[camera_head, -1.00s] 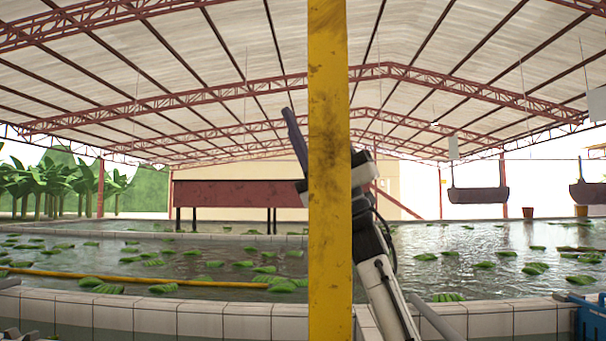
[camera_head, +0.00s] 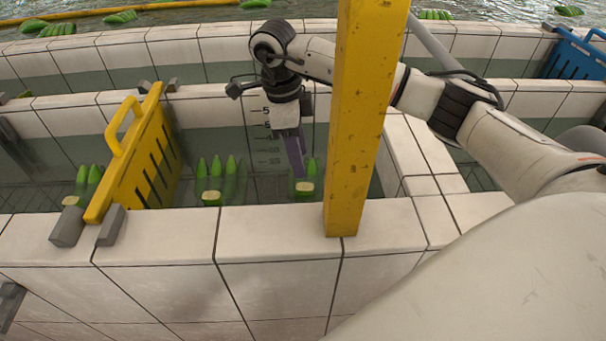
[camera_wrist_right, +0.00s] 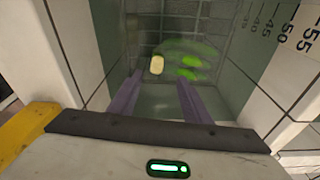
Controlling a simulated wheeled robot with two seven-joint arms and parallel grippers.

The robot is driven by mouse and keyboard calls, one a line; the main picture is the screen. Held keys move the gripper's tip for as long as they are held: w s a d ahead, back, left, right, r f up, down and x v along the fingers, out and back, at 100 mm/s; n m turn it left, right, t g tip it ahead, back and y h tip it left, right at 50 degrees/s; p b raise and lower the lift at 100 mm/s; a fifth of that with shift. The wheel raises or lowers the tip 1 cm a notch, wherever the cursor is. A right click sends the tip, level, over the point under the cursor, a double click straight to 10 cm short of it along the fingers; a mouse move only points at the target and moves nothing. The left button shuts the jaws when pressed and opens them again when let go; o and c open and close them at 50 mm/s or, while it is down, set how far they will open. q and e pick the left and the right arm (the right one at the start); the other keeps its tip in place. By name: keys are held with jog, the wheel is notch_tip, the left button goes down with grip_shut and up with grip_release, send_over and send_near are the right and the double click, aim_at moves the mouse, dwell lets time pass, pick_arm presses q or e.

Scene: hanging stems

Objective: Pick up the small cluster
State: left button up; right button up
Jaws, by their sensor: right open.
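A green banana cluster with a pale cut crown (camera_head: 305,188) sits in the water of the near tiled tank, just left of the yellow post. It looks smaller than its left neighbour, and the gripper partly covers it. In the right wrist view its pale crown (camera_wrist_right: 157,65) and blurred green fingers lie beyond the fingertips. My right gripper (camera_head: 297,170) points down into the tank, its purple fingers close above or beside the cluster; I cannot tell if they touch it. In the wrist view the fingers (camera_wrist_right: 158,88) are apart with nothing between them. My left gripper is not in view.
A larger banana cluster (camera_head: 210,197) stands to the left in the same tank. A yellow slotted divider (camera_head: 148,150) separates another cluster (camera_head: 84,185). The yellow post (camera_head: 360,110) rises close in front of my right arm.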

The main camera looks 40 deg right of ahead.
aim_at(304, 186)
jog(key=f, duration=0.2)
jog(key=f+p, duration=0.1)
jog(key=f, duration=0.2)
jog(key=s+f, duration=0.1)
jog(key=f, duration=0.1)
jog(key=shift+d+f, duration=0.15)
jog(key=shift+d, duration=0.05)
grip_shut()
